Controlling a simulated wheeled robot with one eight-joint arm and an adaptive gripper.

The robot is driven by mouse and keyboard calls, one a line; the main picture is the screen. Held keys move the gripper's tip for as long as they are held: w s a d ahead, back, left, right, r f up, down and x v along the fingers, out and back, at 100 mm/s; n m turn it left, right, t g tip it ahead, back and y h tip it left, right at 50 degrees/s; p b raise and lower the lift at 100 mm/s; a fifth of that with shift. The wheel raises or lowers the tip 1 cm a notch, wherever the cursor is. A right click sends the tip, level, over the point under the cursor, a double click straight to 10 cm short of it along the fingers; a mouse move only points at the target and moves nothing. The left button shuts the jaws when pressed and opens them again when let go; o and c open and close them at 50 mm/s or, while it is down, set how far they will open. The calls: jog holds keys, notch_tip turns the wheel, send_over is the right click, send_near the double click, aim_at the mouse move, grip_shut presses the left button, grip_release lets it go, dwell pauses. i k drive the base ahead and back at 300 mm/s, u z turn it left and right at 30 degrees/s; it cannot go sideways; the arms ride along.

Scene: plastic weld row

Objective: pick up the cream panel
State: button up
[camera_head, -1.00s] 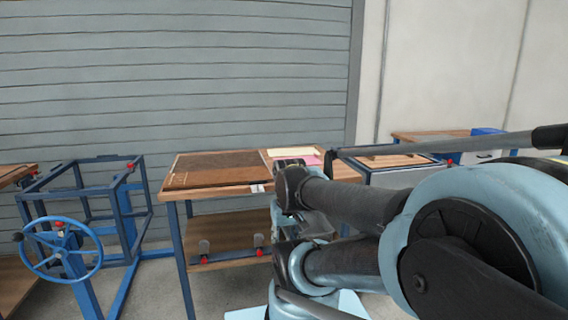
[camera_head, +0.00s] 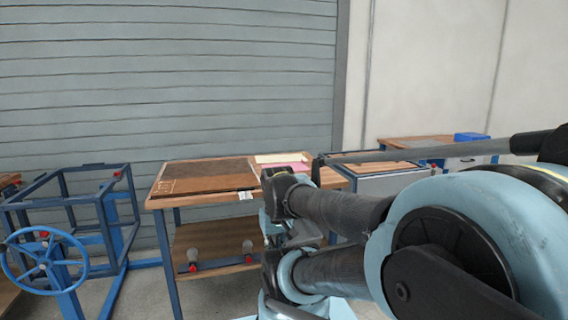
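The cream panel (camera_head: 279,158) lies flat at the back of the wooden workbench (camera_head: 172,201), just behind a pink panel (camera_head: 284,167). My arm crosses the right half of the view and covers the bench's right front part. My gripper's fingertips cannot be made out, so whether it is open or shut does not show. I see nothing touching the cream panel.
A dark brown board (camera_head: 207,178) covers the bench's left part. A blue frame with a handwheel (camera_head: 45,262) stands at left. Another bench with a blue bin (camera_head: 470,137) stands at back right. A grey shutter (camera_head: 160,80) closes the back.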

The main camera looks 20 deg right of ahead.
aim_at(283, 158)
jog(key=k, duration=1.05)
jog(key=z, duration=0.65)
jog(key=i, duration=2.05)
jog(key=u, duration=0.25)
